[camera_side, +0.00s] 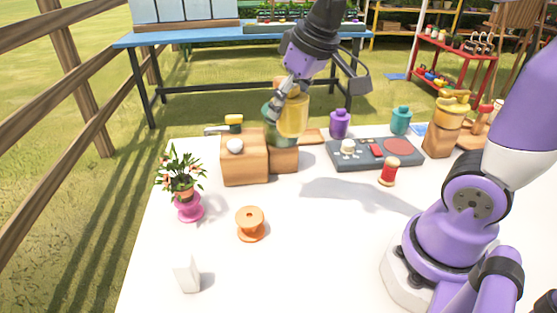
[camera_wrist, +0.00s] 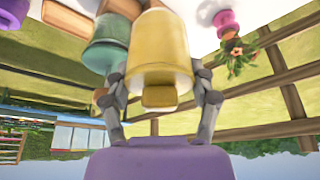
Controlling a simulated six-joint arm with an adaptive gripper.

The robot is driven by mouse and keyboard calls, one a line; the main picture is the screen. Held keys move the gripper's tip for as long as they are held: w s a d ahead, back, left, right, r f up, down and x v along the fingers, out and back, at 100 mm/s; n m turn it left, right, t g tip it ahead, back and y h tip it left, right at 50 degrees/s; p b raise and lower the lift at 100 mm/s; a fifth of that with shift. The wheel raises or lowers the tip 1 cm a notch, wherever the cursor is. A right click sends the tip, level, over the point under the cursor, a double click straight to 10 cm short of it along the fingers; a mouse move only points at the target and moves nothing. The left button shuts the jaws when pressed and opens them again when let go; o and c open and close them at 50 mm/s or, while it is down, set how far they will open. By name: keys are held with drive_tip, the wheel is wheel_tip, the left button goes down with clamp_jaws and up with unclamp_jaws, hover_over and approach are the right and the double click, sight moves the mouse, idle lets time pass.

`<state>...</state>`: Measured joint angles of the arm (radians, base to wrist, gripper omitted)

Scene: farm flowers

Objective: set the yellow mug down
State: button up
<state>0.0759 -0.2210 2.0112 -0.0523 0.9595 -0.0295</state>
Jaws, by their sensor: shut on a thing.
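The yellow mug (camera_side: 293,115) is held in my gripper (camera_side: 287,92), above the smaller wooden block (camera_side: 285,160) in the side view. In the wrist view the yellow mug (camera_wrist: 160,45) sits between the two fingers of my gripper (camera_wrist: 162,92), with its handle toward my palm. A green mug-like thing (camera_side: 270,133) is close behind and partly hidden by the yellow mug; it also shows beside it in the wrist view (camera_wrist: 103,48). I cannot tell whether the yellow mug touches anything below.
A larger wooden block (camera_side: 245,167) carries a white ball and a yellow-topped thing. A potted plant (camera_side: 187,190), orange spool (camera_side: 250,223), red spool (camera_side: 388,171) and dark panel (camera_side: 350,157) stand around. The white table's front middle (camera_side: 310,260) is clear.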

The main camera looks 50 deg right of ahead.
sight(294, 106)
drive_tip(key=shift+s+a+f, duration=0.25)
drive_tip(key=shift+a+f, duration=0.1)
drive_tip(key=shift+f, duration=0.15)
drive_tip(key=shift+s+a+f, duration=0.25)
drive_tip(key=shift+a+f, duration=0.1)
drive_tip(key=shift+f, duration=0.1)
drive_tip(key=shift+s+a+f, duration=0.1)
drive_tip(key=shift+a+f, duration=0.05)
drive_tip(key=shift+a, duration=0.15)
drive_tip(key=s+a+f+n+g+y, duration=0.1)
drive_tip(key=s+a+n+g+y, duration=0.1)
drive_tip(key=s+a+n, duration=0.65)
drive_tip(key=s+a+f+n+g+y, duration=0.25)
drive_tip(key=s+a+n, duration=0.25)
drive_tip(key=a+n, duration=0.6)
drive_tip(key=s+a+n+g+h, duration=0.1)
drive_tip(key=s+a+n+g, duration=0.15)
drive_tip(key=s+n, duration=0.6)
drive_tip(key=shift+m+g, duration=0.3)
drive_tip(key=shift+m, duration=0.2)
drive_tip(key=shift+w+d+f, duration=0.4)
drive_tip(key=shift+w+f, duration=1.3)
drive_tip(key=shift+f, duration=0.1)
drive_tip(key=shift+w+d+f, duration=0.35)
drive_tip(key=shift+w+f, duration=1.3)
drive_tip(key=shift+f, duration=0.2)
drive_tip(key=shift+w+d+f, duration=0.4)
drive_tip(key=shift+w+f, duration=1.3)
drive_tip(key=shift+f, duration=0.1)
drive_tip(key=shift+f, duration=0.1)
